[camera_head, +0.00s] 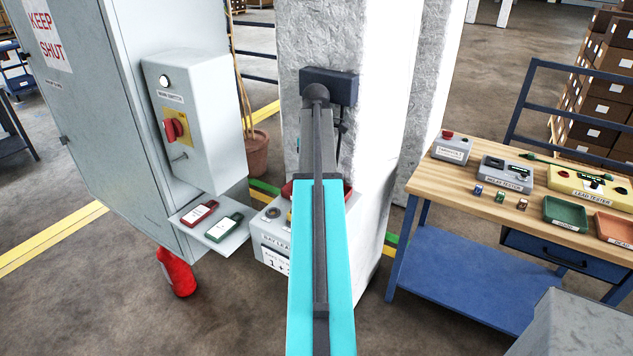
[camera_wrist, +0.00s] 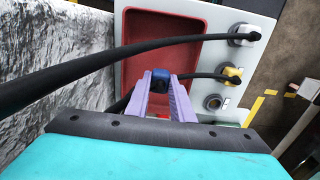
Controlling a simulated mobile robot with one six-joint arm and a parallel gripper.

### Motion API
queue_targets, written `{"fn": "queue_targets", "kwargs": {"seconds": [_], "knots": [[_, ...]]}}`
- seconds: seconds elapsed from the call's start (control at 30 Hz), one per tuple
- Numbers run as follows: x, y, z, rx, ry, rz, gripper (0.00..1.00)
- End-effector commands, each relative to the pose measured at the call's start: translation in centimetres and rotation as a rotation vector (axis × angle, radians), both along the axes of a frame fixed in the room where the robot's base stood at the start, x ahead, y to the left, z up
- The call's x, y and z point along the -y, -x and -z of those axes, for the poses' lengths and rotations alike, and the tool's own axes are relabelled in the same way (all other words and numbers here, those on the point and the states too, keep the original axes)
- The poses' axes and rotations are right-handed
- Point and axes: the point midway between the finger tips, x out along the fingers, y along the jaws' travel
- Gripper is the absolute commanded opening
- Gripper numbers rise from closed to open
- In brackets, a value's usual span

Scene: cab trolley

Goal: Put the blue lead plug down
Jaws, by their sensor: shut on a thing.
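My gripper (camera_wrist: 161,86) has its two lilac fingers shut on the blue lead plug (camera_wrist: 159,75), seen in the wrist view. The plug is over the lower part of a red tray (camera_wrist: 160,36) set in a pale panel. I cannot tell whether it touches the tray floor. Right of the tray are a grey plug (camera_wrist: 243,35) and a yellow plug (camera_wrist: 232,75), both with black cables, and an open round socket (camera_wrist: 213,102) below them. In the head view my arm hides the gripper and the blue plug; part of the lead box (camera_head: 272,256) shows.
A black cable (camera_wrist: 110,54) crosses above the fingers in the wrist view. A rough white pillar (camera_head: 385,120) stands close behind the box. A grey cabinet (camera_head: 85,110) with a switch box (camera_head: 205,140) is left. A wooden bench (camera_head: 450,180) with testers is right.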

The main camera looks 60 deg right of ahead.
Motion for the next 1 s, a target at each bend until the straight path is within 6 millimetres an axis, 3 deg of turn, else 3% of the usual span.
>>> {"fn": "queue_targets", "kwargs": {"seconds": [0.47,0.77,1.0], "knots": [[0.0,0.0,0.5,0.0,0.0,0.0,0.0],[-0.1,0.1,3.2,-0.001,-0.001,0.0,0.0],[0.4,0.0,3.9,0.0,0.001,0.0,0.0]]}}
